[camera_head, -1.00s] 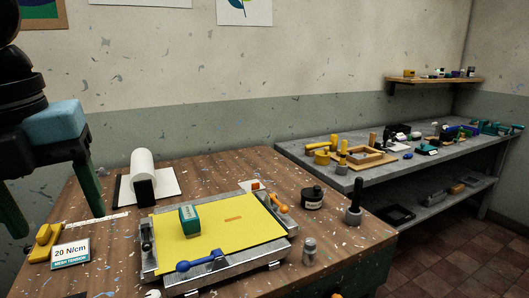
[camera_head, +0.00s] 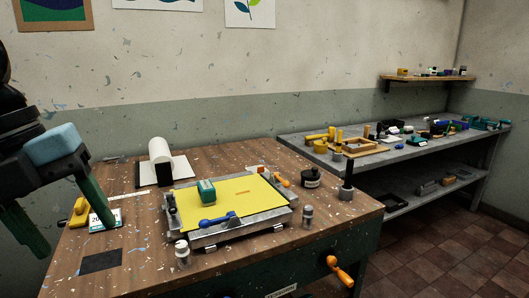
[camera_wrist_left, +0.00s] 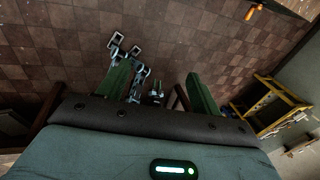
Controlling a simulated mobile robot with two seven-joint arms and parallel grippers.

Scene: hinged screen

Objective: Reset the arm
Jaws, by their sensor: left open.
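My left gripper (camera_head: 68,222) is at the left side of the head view, above and beside the table's left end. Its two green fingers are spread wide with nothing between them. In the left wrist view the same open fingers (camera_wrist_left: 158,92) stand apart over the tiled floor. A yellow hinged screen (camera_head: 235,197) in a metal frame lies on the wooden table, with a green block (camera_head: 206,191) and a blue-handled tool (camera_head: 217,222) on it. My right gripper is not in view.
The wooden table (camera_head: 140,240) holds a white roll (camera_head: 160,150), a small jar (camera_head: 182,254), a black pot (camera_head: 310,177) and a label card partly hidden by a finger. A grey workbench (camera_head: 400,158) stands at the back right. Floor is open at the lower right.

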